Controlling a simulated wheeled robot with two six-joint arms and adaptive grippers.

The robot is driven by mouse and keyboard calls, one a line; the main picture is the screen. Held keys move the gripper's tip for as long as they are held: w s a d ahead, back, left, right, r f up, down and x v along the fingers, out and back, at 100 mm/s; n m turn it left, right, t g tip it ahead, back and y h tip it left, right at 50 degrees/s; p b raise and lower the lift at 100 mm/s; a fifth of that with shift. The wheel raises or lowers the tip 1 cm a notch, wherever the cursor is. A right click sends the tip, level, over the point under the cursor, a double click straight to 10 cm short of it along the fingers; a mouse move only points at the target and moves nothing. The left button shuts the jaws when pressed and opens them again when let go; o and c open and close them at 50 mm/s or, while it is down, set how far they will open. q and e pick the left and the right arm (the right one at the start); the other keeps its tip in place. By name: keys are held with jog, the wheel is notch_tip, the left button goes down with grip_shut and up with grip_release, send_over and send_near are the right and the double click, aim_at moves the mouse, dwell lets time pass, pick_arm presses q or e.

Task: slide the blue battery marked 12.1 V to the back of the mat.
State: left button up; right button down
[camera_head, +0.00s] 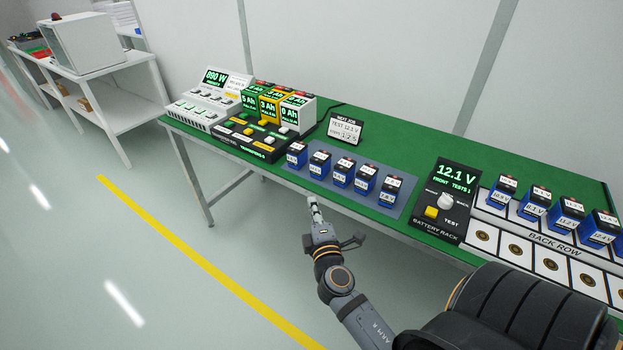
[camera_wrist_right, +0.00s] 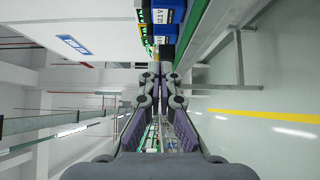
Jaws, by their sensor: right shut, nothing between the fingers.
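A grey mat (camera_head: 406,187) lies on the green table with several blue batteries in a row across it, such as the leftmost (camera_head: 297,156), the middle one (camera_head: 343,172) and the rightmost (camera_head: 389,193). Their white voltage labels are too small to read surely, so I cannot tell which is marked 12.1 V. My right gripper (camera_head: 313,202) is shut and empty, just off the table's front edge, in front of the mat. In the right wrist view its fingers (camera_wrist_right: 153,80) are together, and a blue battery (camera_wrist_right: 168,18) shows beyond them. My left gripper is not seen.
A battery rack (camera_head: 436,222) reading 12.1 V stands right of the mat, with blue batteries behind a row of empty places. A sign (camera_head: 345,128) reading TEST 12.1 V stands behind the mat. Colored units and a black panel (camera_head: 245,140) stand left.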

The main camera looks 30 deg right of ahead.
aim_at(320, 172)
jog(key=x, duration=0.3)
jog(key=d+p+x, duration=0.1)
jog(key=x, duration=0.3)
jog(key=d+p+x, duration=0.1)
jog(key=x, duration=0.2)
jog(key=shift+d+r, duration=0.1)
jog(key=shift+d, duration=0.05)
jog(key=shift+w+d, duration=0.1)
jog(key=shift+d, duration=0.4)
jog(key=shift+w+d+b, duration=0.2)
jog(key=shift+w+d, duration=0.1)
jog(key=shift+d, duration=0.3)
jog(key=shift+w+d+b, duration=0.15)
jog(key=shift+w+d, duration=0.1)
jog(key=shift+d, duration=0.6)
jog(key=shift+a, duration=0.1)
